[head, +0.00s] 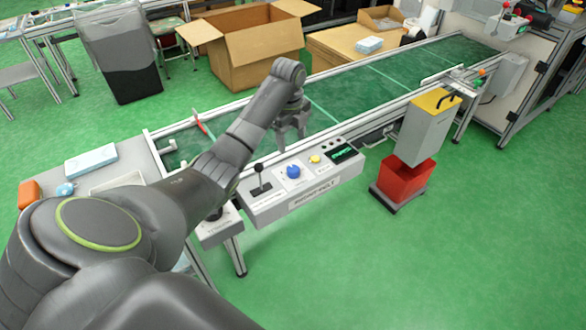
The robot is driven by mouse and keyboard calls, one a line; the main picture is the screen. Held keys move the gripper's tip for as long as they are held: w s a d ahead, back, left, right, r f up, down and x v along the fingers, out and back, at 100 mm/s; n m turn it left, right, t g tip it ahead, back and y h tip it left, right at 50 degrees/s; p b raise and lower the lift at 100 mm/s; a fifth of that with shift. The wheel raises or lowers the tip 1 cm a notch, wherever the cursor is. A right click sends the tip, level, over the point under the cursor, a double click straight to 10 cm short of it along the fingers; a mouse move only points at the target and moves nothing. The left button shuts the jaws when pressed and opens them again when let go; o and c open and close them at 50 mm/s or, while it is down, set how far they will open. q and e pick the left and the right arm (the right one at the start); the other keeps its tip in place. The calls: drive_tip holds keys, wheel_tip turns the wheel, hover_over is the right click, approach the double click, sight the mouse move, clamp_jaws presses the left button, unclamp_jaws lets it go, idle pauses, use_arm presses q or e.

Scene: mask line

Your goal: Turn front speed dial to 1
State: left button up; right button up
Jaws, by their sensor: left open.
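The front control panel (315,197) is a light box on the near side of the conveyor. The blue speed dial (293,171) sits on its sloped top face, between a black lever (259,178) and a yellow button (314,159). A small dark display with green characters (344,154) is to its right. The dial's pointer and numbers are too small to read. My left gripper (290,145) is open, fingers pointing down, above and just behind the dial at the belt's near edge. It looks apart from the dial. My right gripper is not in view.
The green conveyor belt (385,82) runs to the back right. A grey box with yellow top (428,122) stands above a red bin (404,180) right of the panel. An open cardboard box (250,50) is behind the belt. A side table (130,178) is at left.

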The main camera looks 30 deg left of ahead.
sight(293, 168)
use_arm(q)
drive_tip(key=f, duration=0.3)
drive_tip(key=f+b, duration=0.1)
drive_tip(key=f, duration=0.7)
drive_tip(key=shift+w+d, duration=0.1)
drive_tip(key=shift+w, duration=0.2)
drive_tip(key=shift+f+b, duration=0.3)
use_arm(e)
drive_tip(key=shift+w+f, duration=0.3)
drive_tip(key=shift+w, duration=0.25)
use_arm(q)
drive_tip(key=shift+c, duration=0.2)
